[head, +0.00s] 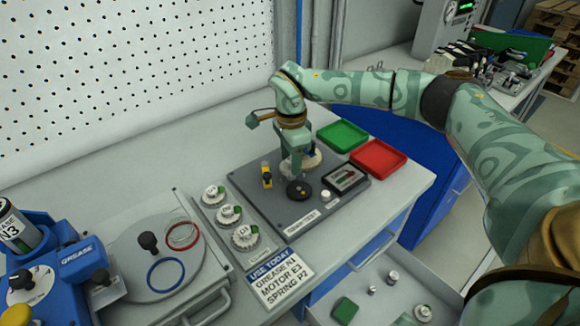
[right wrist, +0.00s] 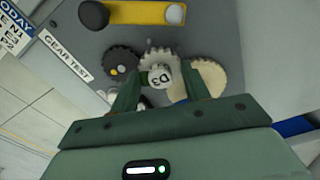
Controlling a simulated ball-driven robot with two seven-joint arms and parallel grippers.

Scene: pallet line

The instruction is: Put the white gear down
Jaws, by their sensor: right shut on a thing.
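My right gripper (right wrist: 158,92) is shut on the hub, marked D3, of the white gear (right wrist: 153,58). In the right wrist view this gear lies between a black gear (right wrist: 121,62) and a cream gear (right wrist: 212,76), close to both. I cannot tell whether its teeth mesh or whether it rests fully on the plate. In the head view the right gripper (head: 296,170) points down over the dark gear test plate (head: 262,202), by the black gear (head: 299,190) and the cream gear (head: 314,158). The white gear is mostly hidden there. My left gripper is out of view.
Several labelled white gears (head: 229,214) sit in a rack left of the plate. A green tray (head: 342,135) and a red tray (head: 379,158) stand to the right. A yellow part (head: 266,175) stands on the plate. An open drawer (head: 385,310) lies below the bench front.

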